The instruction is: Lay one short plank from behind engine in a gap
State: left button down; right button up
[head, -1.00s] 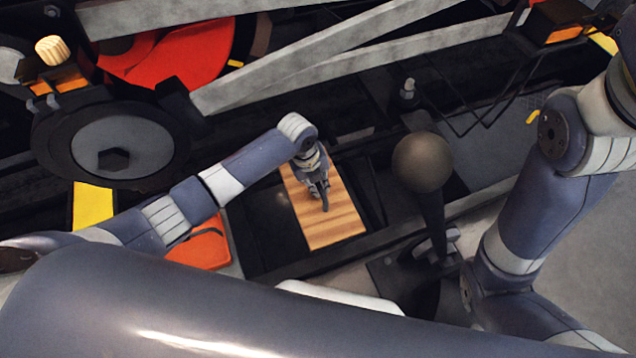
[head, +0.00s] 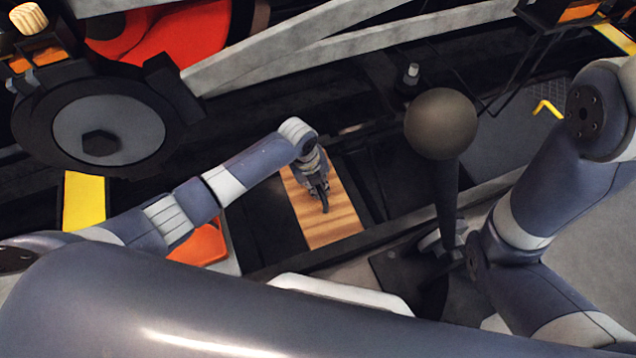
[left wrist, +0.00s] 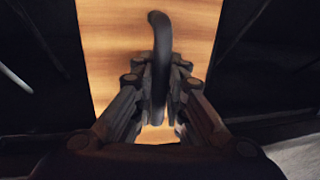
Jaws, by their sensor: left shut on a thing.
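A short light-brown wooden plank (head: 336,226) with darker stripes shows in the middle of the head view, over a dark recessed strip between rails. It fills the upper middle of the left wrist view (left wrist: 112,50). A dark curved handle (left wrist: 161,45) stands up from it. My left gripper (head: 321,198) is above the plank, with its fingers (left wrist: 160,105) shut on the handle. The gripper hides part of the plank. I cannot tell whether the plank rests on anything. My right arm shows at the right, but its gripper is out of view.
A lever with a large round knob (head: 440,123) rises just right of the plank. A dark open gap (head: 263,222) lies left of it. A grey rail (head: 385,232) runs along the near side. An orange thing (head: 205,244) and a yellow strip (head: 84,203) lie further left.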

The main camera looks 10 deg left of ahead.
pick_arm(q)
jog(key=shift+w+f, duration=0.1)
jog(key=shift+f, duration=0.2)
dwell(0.5)
jog(key=c, duration=1.6)
grip_release()
jog(key=shift+o, duration=0.2)
jog(key=shift+f, duration=0.1)
notch_tip(320, 180, up, 12)
jog(key=s+a, duration=0.1)
jog(key=a, duration=0.1)
jog(key=shift+s, duration=0.2)
jog(key=shift+d, duration=0.1)
